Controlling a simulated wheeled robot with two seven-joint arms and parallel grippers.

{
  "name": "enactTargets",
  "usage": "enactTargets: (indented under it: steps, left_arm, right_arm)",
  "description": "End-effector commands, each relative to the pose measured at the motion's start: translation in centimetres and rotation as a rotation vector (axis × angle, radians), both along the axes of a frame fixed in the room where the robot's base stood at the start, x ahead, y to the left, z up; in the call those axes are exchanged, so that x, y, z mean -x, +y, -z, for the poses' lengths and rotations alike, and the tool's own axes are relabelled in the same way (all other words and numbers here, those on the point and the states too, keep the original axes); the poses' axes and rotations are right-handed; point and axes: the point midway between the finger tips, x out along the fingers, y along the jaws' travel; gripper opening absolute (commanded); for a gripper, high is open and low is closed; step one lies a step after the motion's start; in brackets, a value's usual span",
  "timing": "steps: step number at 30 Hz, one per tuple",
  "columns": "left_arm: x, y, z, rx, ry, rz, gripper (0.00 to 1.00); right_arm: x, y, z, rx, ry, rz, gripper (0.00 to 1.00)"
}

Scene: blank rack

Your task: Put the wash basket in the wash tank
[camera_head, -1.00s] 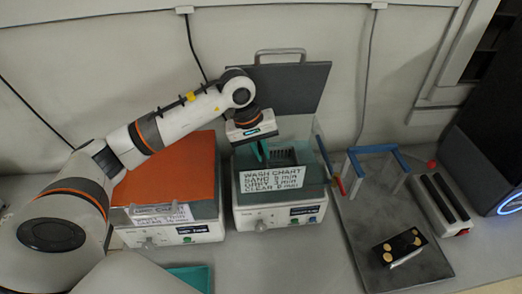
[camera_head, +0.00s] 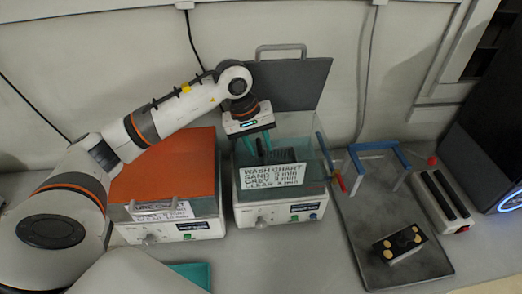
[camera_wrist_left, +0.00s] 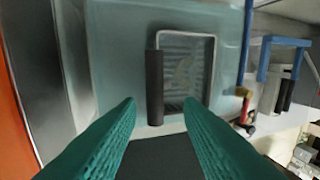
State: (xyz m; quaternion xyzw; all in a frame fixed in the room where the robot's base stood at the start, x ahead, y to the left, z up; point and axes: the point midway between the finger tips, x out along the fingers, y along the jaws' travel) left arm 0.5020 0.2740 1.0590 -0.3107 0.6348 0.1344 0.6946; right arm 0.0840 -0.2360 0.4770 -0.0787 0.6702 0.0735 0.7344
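The wash tank (camera_head: 307,200) is the right one of two white-based machines, with its grey lid (camera_head: 290,88) standing open at the back. The wash basket (camera_wrist_left: 183,75), a grey mesh box with a dark bar handle (camera_wrist_left: 155,88), sits down inside the tank; in the head view its dark top (camera_head: 283,156) shows partly behind the label. My left gripper (camera_head: 257,143) points down over the tank. Its two green fingers are spread wide and empty in the left wrist view (camera_wrist_left: 158,115), apart from the basket's handle. My right gripper is not in view.
A second machine with an orange lid (camera_head: 165,170) stands left of the tank. To the right are a dark tray (camera_head: 370,235), a blue-topped frame (camera_head: 375,147) and a small black block with yellow spots (camera_head: 400,245). A white slotted unit (camera_head: 441,200) stands beyond.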

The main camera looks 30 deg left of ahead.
Motion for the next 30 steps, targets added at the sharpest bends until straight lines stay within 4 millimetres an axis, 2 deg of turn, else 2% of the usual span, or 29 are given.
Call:
enactTargets:
  steps: [6, 12, 18, 30]
  left_arm:
    - [0.6, 1.1, -4.6, -0.001, -0.006, -0.002, 0.34]
    - [1.2, 1.7, -7.8, 0.000, -0.005, -0.001, 0.34]
    - [1.5, 2.0, -9.0, 0.000, -0.002, -0.001, 0.34]
    - [1.5, 2.0, -9.0, 0.000, 0.000, -0.001, 0.34]
  right_arm:
    - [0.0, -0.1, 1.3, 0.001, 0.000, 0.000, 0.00]
    - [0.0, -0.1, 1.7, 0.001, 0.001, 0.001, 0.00]
    - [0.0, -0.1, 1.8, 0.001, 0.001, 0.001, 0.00]
    - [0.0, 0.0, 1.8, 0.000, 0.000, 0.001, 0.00]
